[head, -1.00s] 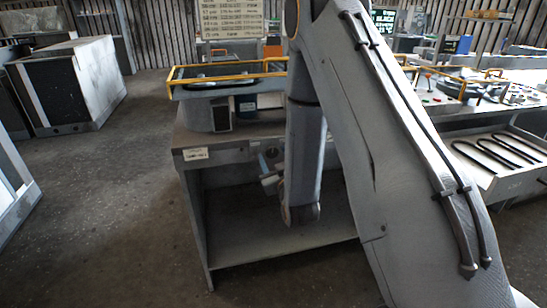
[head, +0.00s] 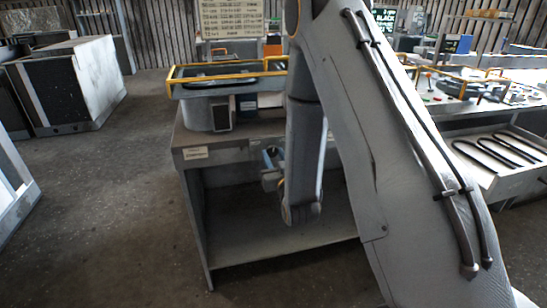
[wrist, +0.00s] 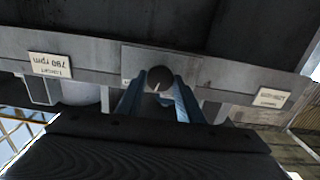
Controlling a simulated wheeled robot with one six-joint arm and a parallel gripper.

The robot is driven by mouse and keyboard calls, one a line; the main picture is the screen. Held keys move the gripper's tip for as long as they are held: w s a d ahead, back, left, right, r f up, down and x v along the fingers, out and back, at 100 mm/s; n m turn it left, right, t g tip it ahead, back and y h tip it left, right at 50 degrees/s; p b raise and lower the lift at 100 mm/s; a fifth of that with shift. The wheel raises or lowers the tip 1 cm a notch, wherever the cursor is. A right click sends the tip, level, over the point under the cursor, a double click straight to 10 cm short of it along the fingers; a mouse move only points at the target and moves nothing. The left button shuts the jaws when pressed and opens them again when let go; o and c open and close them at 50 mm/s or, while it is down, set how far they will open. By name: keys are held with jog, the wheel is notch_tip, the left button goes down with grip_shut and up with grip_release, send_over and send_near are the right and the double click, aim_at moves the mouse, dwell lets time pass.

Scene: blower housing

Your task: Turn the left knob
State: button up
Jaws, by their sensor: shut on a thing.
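A dark round knob (wrist: 159,78) with a pale pointer mark sits on the grey front panel in the wrist view. The blue fingers of my gripper (wrist: 158,98) are shut on it, one on each side. The wrist view is upside down, and whether this is the left knob cannot be told from it. In the head view my gripper (head: 271,166) is at the front edge of the grey bench (head: 222,158), below the worktop. The knob is hidden there by my gripper and arm.
An inverted label reading 790 rpm (wrist: 50,65) and a second label (wrist: 270,97) flank the knob. A blower housing with a yellow rail (head: 225,71) stands on the bench. A drawer with black loops (head: 500,153) juts out at right.

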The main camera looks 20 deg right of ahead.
jog(key=m, duration=0.4)
jog(key=shift+m, duration=0.3)
jog(key=m+b, duration=0.1)
jog(key=m, duration=0.3)
jog(key=shift+m, duration=0.3)
jog(key=o, duration=1.1)
jog(key=shift+c, duration=0.2)
jog(key=s, duration=0.8)
jog(key=shift+b, duration=0.45)
jog(key=shift+w, duration=0.1)
